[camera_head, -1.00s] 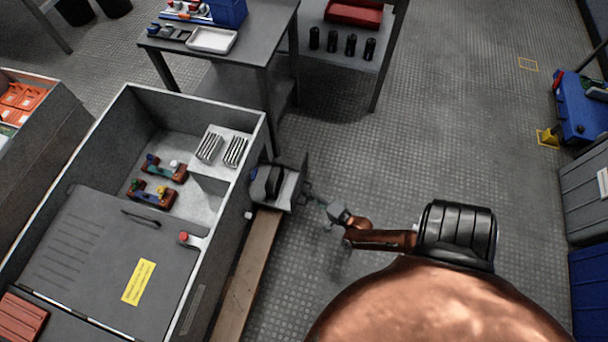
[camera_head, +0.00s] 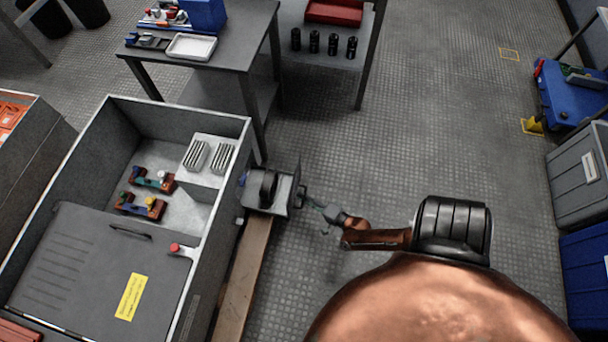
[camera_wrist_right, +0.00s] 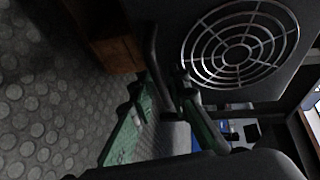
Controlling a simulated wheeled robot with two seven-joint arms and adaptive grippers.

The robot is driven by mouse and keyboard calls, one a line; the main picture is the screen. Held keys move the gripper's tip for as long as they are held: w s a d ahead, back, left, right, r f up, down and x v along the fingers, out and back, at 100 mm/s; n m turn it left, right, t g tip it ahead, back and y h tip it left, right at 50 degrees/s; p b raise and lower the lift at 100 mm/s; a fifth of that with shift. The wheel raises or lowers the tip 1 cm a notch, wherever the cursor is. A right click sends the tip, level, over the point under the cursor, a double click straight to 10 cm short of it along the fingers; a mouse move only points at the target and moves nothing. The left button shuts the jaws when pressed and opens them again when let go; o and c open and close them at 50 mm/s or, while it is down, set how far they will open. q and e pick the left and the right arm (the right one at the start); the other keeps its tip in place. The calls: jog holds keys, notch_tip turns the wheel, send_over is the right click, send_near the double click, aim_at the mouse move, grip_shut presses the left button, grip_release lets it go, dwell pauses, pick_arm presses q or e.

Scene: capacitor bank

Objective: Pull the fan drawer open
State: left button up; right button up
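The fan drawer (camera_head: 284,194) sticks out of the right side of the grey cabinet (camera_head: 240,150), with the dark round fan (camera_head: 268,186) standing in it. In the right wrist view, the drawer's front shows a round metal fan grille (camera_wrist_right: 238,50) and a dark bar handle (camera_wrist_right: 153,60). The exact contact is dark and partly hidden. My left gripper is not in view.
A brown plank (camera_head: 243,275) lies on the floor along the cabinet, below the drawer. A grey table (camera_head: 235,55) stands behind. Floor to the right of the drawer is open, up to grey and blue bins (camera_head: 585,185) at the right edge.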

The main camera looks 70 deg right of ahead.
jog(key=shift+s, duration=0.1)
jog(key=v, duration=1.1)
jog(key=shift+s+a, duration=0.15)
jog(key=shift+s, duration=0.2)
jog(key=shift+r, duration=0.1)
